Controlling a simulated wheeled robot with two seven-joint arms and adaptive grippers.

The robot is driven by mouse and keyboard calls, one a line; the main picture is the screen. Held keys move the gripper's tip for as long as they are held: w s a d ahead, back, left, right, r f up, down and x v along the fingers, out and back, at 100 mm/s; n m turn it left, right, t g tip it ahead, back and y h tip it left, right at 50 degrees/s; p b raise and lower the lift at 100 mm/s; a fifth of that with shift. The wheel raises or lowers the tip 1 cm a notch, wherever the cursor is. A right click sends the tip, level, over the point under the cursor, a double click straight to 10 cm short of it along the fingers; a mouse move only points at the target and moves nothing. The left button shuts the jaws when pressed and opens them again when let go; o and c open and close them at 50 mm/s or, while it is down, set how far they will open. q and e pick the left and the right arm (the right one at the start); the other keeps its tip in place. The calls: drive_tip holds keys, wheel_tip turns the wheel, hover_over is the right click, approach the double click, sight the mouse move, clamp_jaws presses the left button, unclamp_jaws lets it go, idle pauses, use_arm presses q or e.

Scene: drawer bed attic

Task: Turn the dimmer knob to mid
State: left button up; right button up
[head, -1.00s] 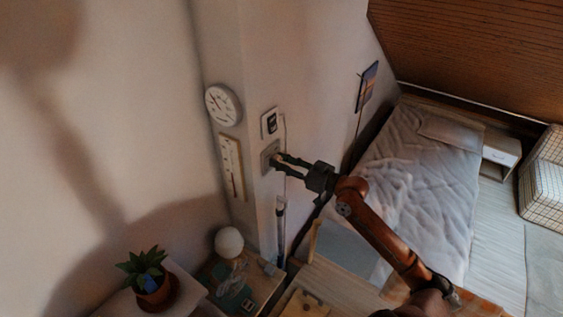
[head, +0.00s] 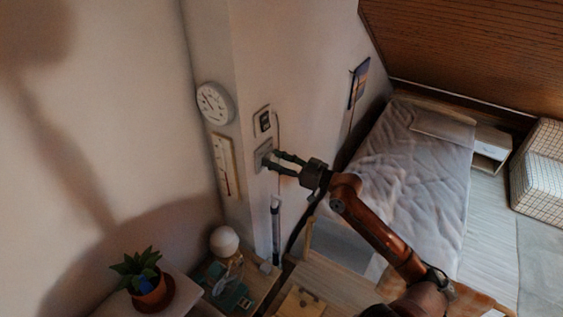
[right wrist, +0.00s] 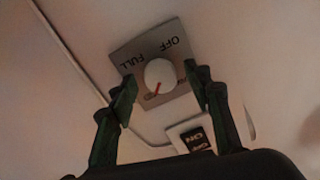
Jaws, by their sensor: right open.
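The dimmer is a grey plate (head: 262,153) on the side of the wall column, and it also shows in the right wrist view (right wrist: 127,53). Its round white knob (right wrist: 160,72) has a red pointer line aimed down and to the left in that view. The words FULL and OFF are printed on the plate, upside down there. My right gripper (head: 271,159) is at the plate, its fingers (right wrist: 161,82) spread to either side of the knob. The fingers look apart from the knob; depth is hard to judge. My left gripper is not in view.
A switch with a black rocker (head: 264,120) sits just above the dimmer. A round dial (head: 215,103) and a thermometer (head: 224,166) hang on the adjoining wall face. Below are a lamp (head: 224,241) and a potted plant (head: 148,285). A bed (head: 415,165) stands to the right.

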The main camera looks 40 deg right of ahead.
drive_tip(key=v, duration=1.2)
drive_tip(key=shift+w+r, duration=0.1)
drive_tip(key=shift+r, duration=0.05)
